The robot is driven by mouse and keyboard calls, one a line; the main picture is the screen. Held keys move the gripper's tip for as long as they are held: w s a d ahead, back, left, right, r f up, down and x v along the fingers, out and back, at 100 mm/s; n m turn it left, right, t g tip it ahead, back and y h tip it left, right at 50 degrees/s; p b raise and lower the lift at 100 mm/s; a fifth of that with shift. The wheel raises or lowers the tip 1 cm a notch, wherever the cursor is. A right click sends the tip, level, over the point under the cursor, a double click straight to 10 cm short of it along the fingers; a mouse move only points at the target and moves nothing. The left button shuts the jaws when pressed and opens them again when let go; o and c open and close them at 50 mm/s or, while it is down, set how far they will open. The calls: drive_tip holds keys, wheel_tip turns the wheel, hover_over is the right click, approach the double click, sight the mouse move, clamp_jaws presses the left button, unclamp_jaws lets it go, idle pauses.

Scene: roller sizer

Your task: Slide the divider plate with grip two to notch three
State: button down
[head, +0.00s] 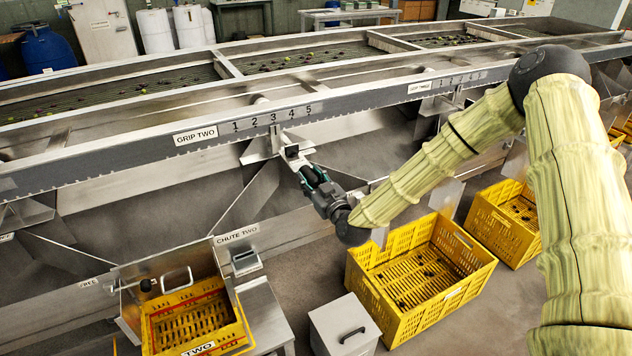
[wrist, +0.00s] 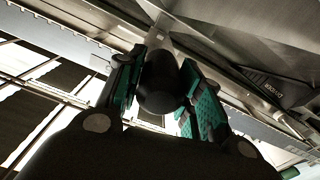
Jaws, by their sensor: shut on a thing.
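The label GRIP TWO (head: 195,135) is on the long grey rail, left of a scale marked 1 to 5 (head: 271,118). A metal bracket (head: 262,151) hangs below the scale, its upright stem roughly under the 3. I cannot tell whether it is seated in a notch. A slanted metal plate (head: 252,198), which looks like the divider plate, hangs below it. My gripper (head: 303,168) reaches the bracket from the lower right. In the wrist view my gripper (wrist: 160,97) has its teal pads on both sides of a dark rounded knob (wrist: 162,80), shut on it.
The chute labelled CHUTE TWO (head: 236,234) stands lower left with a yellow crate (head: 190,325). Another yellow crate (head: 470,290) and a grey box with a handle (head: 345,325) stand under my arm. A second scale labelled GRIP THREE (head: 419,87) is farther right on the rail.

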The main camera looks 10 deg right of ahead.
drive_tip(key=c, duration=0.9)
unclamp_jaws()
drive_tip(key=shift+c, duration=0.2)
drive_tip(key=shift+s, duration=0.1)
drive_tip(key=v, duration=1.2)
